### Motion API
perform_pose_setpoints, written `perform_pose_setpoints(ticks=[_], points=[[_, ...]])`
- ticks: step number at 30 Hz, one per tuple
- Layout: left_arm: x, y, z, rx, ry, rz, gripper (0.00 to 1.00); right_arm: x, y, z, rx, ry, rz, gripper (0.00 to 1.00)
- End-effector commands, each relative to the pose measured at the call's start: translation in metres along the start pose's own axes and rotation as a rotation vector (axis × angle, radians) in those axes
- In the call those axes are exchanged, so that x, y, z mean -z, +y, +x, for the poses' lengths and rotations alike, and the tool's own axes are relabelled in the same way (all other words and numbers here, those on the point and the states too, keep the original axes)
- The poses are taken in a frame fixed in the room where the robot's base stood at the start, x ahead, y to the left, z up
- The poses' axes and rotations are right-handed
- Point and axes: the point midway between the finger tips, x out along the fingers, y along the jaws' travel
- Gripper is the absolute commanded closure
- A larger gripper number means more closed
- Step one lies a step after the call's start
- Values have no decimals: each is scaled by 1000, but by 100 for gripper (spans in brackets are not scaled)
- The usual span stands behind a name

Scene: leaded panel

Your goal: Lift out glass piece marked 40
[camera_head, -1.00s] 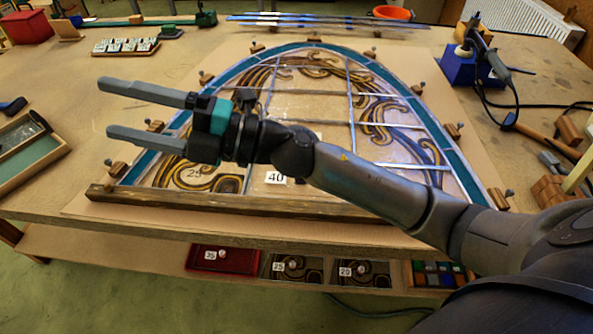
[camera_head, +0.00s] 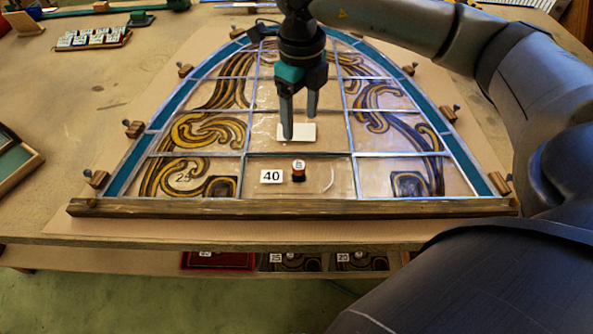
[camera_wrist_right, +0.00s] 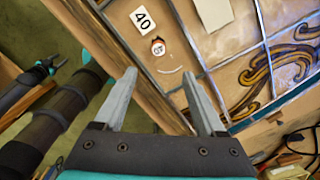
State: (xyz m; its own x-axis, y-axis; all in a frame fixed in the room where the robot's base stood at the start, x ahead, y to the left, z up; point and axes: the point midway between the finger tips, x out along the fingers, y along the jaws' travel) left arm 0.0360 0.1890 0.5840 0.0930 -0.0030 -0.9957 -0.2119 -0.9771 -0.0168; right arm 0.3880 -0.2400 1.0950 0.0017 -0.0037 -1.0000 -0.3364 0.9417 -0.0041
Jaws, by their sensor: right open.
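The glass piece marked 40 (camera_head: 325,182) is the clear pane in the bottom middle of the leaded panel, with its white label (camera_head: 271,176) at left. A small dark knob with a white marked top (camera_head: 298,171) stands on it. In the right wrist view the label (camera_wrist_right: 142,20) and knob (camera_wrist_right: 158,47) show beyond the fingertips. My right gripper (camera_head: 299,127) is open and empty, pointing down over the panel behind the knob, apart from it. It also shows in the wrist view (camera_wrist_right: 159,74). What seems to be my left gripper (camera_wrist_right: 48,66) shows small there; its jaws are unclear.
A wooden bar (camera_head: 300,208) runs along the panel's front edge. A blank white card (camera_head: 305,132) lies on the pane behind. Wooden blocks with pins (camera_head: 134,129) ring the panel. A red tray (camera_head: 215,261) and other marked pieces sit on a lower shelf.

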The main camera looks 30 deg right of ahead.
Motion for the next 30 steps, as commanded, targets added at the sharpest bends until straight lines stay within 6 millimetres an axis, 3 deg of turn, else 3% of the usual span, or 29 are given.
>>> perform_pose_setpoints(ticks=[12, 20, 30], points=[[-1, 0, 1, 0, -1, 2, 50, 1, 2, 82, -3, 4, -2, 27], [-1, 0, 1, -1, -2, 2, 50, 0, 2, 100, -4, 2, -3, 27], [-1, 0, 0, -1, -2, 2, 50, -1, 3, 144, -4, 3, -3, 27]])
